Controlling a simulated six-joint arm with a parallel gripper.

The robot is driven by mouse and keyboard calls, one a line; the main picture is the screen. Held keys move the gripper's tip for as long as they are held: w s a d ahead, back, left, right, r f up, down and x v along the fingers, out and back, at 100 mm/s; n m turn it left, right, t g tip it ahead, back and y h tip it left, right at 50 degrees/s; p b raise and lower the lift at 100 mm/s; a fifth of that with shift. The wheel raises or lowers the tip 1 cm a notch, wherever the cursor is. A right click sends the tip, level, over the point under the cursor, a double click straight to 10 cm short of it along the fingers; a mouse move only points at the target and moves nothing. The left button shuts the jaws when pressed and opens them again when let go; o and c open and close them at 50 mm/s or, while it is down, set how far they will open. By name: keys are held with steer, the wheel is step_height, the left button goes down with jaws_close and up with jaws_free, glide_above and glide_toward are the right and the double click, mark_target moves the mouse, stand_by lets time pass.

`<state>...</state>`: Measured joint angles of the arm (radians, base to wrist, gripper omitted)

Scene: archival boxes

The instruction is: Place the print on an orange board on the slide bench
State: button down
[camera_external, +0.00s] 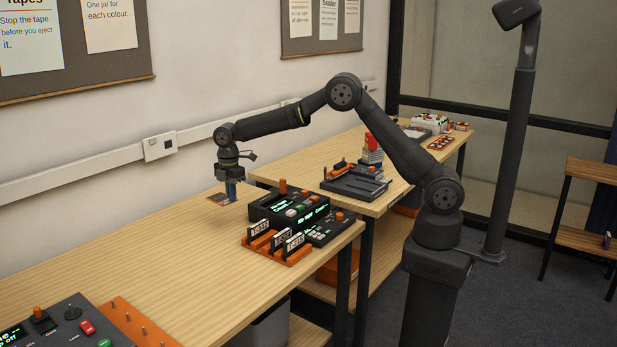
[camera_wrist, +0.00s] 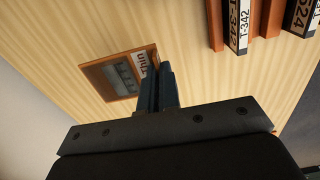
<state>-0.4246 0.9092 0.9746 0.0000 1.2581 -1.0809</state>
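The print on an orange board (camera_wrist: 118,76) is a small orange-brown rectangle with a grey picture and a white label, partly covered, reading something like "Thin". In the external view the board (camera_external: 217,199) is near the wall side of the wooden bench. My gripper (camera_external: 231,191) points down at its right side. In the wrist view my gripper's two blue fingers (camera_wrist: 162,76) are close together and overlap the board's right edge. I cannot tell whether they hold it, or whether the board lies flat or is slightly raised. No bench is visibly marked as the slide bench.
An orange rack (camera_external: 277,250) with several labelled black cassettes and a dark control console (camera_external: 290,212) stand right of my gripper. Another console (camera_external: 65,325) and an orange pegged board (camera_external: 140,325) are at lower left. The near bench (camera_external: 150,255) is clear between them.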

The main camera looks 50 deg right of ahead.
step_height(320, 180, up, 12)
steer(key=w+d, duration=0.2)
steer(key=d, duration=1)
steer(key=w+d, duration=0.3)
steer(key=d, duration=0.8)
steer(key=s+d, duration=0.3)
steer(key=d, duration=1)
steer(key=s+d, duration=0.3)
steer(key=d, duration=1.1)
steer(key=s+d, duration=0.9)
steer(key=d, duration=0.3)
steer(key=s+d, duration=0.9)
steer(key=d, duration=0.3)
steer(key=s+d, duration=0.6)
steer(key=s, duration=0.6)
steer(key=s+d, duration=0.6)
steer(key=s, duration=0.6)
step_height(320, 180, down, 12)
steer(key=r, duration=0.1)
steer(key=shift+n, duration=0.4)
steer(key=w+f, duration=0.2)
steer(key=w, duration=0.2)
steer(key=w+f, duration=0.5)
steer(key=w, duration=0.2)
steer(key=shift+w+d+f, duration=0.15)
steer(key=shift+w+f, duration=0.25)
steer(key=shift+f, duration=1.9)
